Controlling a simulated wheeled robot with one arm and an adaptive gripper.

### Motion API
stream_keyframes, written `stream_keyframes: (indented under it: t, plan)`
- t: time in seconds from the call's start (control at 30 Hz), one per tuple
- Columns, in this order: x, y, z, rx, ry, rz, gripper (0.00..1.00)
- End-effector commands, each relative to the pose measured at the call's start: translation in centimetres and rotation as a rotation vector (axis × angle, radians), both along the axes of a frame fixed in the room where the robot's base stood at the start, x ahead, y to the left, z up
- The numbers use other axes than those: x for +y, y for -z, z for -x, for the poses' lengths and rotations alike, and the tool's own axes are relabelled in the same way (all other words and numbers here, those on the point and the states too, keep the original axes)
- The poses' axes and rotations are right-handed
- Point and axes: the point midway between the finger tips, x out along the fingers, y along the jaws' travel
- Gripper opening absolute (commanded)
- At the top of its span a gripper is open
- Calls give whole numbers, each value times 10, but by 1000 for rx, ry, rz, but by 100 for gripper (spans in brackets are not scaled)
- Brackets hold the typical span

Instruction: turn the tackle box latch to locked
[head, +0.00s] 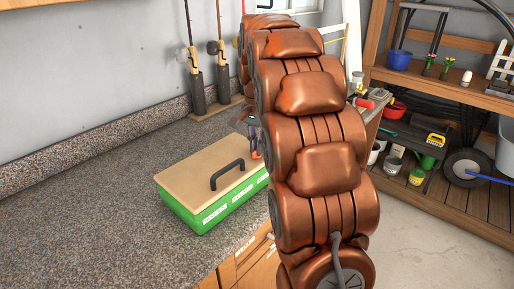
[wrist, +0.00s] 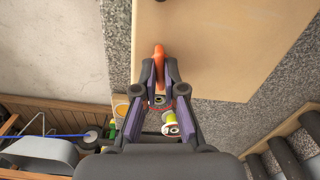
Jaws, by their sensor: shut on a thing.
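The tackle box is green with a tan lid (head: 205,175) and a dark handle (head: 228,174). It stands on the grey speckled counter, left of my arm. Its lid (wrist: 225,45) fills the upper middle of the wrist view. An orange latch lever (wrist: 159,54) sits at the lid's edge there, pointing up in the picture. My gripper (wrist: 159,74) is shut on the lever, one finger on each side. In the head view my gripper (head: 253,143) shows only partly at the box's right end, mostly hidden behind my arm. I cannot read any lock marking.
Fishing rods in a stand (head: 222,85) are at the back wall. A wooden shelf unit (head: 450,95) with pots, cans and tools is on the right. A small spool (wrist: 170,125) shows between my gripper's links. The counter (head: 75,200) left of the box is clear.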

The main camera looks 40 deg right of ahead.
Motion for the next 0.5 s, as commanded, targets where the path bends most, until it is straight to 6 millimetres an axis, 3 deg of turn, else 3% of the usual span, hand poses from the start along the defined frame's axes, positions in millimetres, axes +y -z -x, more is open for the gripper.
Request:
stream_keyframes:
  t: [0.5]
  plan:
    - [0, 0, 0, 0, 197, -1, 0]
